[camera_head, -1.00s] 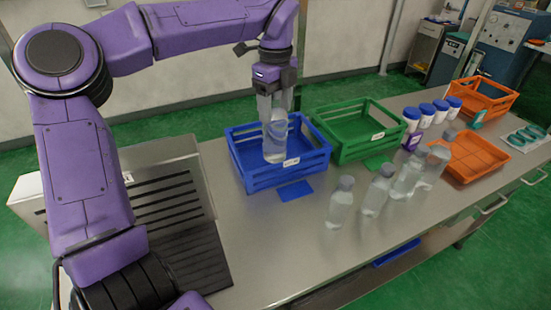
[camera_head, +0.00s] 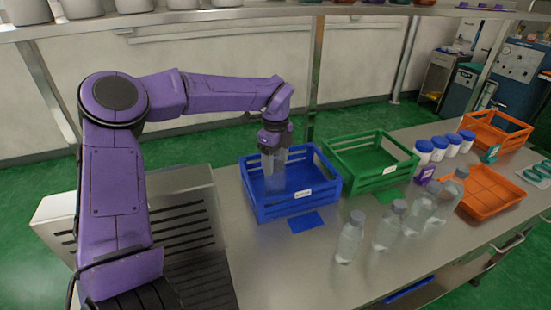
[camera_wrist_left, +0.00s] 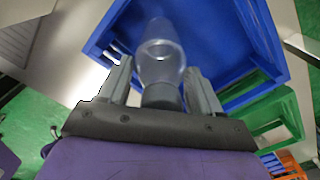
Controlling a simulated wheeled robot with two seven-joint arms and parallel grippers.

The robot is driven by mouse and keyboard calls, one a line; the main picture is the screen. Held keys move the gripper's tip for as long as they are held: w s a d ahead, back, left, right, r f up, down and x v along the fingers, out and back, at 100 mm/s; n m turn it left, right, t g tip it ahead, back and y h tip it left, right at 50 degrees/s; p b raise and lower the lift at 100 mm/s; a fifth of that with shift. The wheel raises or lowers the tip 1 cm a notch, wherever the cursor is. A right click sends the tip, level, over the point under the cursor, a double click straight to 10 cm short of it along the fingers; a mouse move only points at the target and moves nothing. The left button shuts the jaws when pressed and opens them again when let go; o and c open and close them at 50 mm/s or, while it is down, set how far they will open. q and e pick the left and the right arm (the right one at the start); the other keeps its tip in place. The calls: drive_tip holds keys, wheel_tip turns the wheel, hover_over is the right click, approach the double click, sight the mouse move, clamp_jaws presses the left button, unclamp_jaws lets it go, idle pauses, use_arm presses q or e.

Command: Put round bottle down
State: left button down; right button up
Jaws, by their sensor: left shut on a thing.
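The clear round bottle (camera_head: 277,183) is inside the blue crate (camera_head: 301,204), its lower part down between the crate walls. My left gripper (camera_head: 274,163) is above it, pointing down, shut on the bottle's upper end. In the left wrist view the bottle (camera_wrist_left: 160,62) sits between the two grey fingers, dark cap nearest the palm, its body reaching over the blue crate (camera_wrist_left: 255,30). Whether the bottle's base touches the crate floor cannot be told. My right gripper is out of view.
A green crate (camera_head: 384,182) stands just right of the blue one. Several clear bottles (camera_head: 350,238) stand on the metal table in front. White jars with blue lids (camera_head: 440,146) and an orange tray (camera_head: 490,203) lie farther right. A slotted metal rack (camera_head: 195,222) is at left.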

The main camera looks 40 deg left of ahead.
use_arm(q)
drive_tip(key=shift+c, duration=0.9)
unclamp_jaws()
wheel_tip(320, 180, up, 12)
drive_tip(key=shift+r+b, duration=0.1)
drive_tip(key=shift+b, duration=0.55)
